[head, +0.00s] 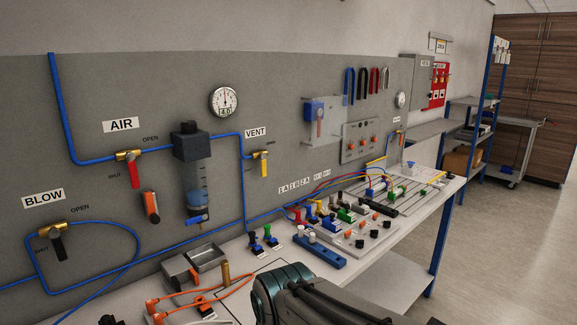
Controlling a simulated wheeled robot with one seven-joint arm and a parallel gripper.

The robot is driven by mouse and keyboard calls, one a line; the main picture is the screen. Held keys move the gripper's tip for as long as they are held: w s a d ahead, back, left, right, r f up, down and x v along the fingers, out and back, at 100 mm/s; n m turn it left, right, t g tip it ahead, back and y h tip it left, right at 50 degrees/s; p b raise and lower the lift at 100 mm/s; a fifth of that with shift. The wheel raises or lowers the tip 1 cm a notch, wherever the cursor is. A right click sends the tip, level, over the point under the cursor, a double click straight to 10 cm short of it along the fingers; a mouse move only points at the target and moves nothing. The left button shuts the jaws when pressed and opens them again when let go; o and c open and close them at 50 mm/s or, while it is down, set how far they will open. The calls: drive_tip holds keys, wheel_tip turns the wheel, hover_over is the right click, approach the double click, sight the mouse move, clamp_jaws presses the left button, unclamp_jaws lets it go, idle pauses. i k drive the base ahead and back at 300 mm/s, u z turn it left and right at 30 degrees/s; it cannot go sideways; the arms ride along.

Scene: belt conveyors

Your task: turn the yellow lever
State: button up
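The yellow lever (264,168) hangs straight down from a small brass valve on the grey wall panel, in the left middle of the head view. The VENT label (256,132) is above it, with small OPEN lettering at its upper right. The valve joins a blue pipe (243,185) that runs down the panel. One of my arm's dark teal links shows at the bottom middle, well below and apart from the lever. My gripper's fingers do not show.
A red lever (134,175) hangs at the AIR valve and a black lever (58,248) at the BLOW valve. A filter unit (194,175) stands out left of the yellow lever. The bench (325,270) below holds a metal box (190,274), orange cables and several small coloured valves.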

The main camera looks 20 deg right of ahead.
sight(262, 156)
drive_tip(key=z, duration=1)
drive_tip(key=k, duration=0.65)
drive_tip(key=z, duration=0.75)
drive_tip(key=i, duration=1.1)
drive_tip(key=u, duration=1.05)
drive_tip(key=i, duration=0.2)
drive_tip(key=u, duration=0.1)
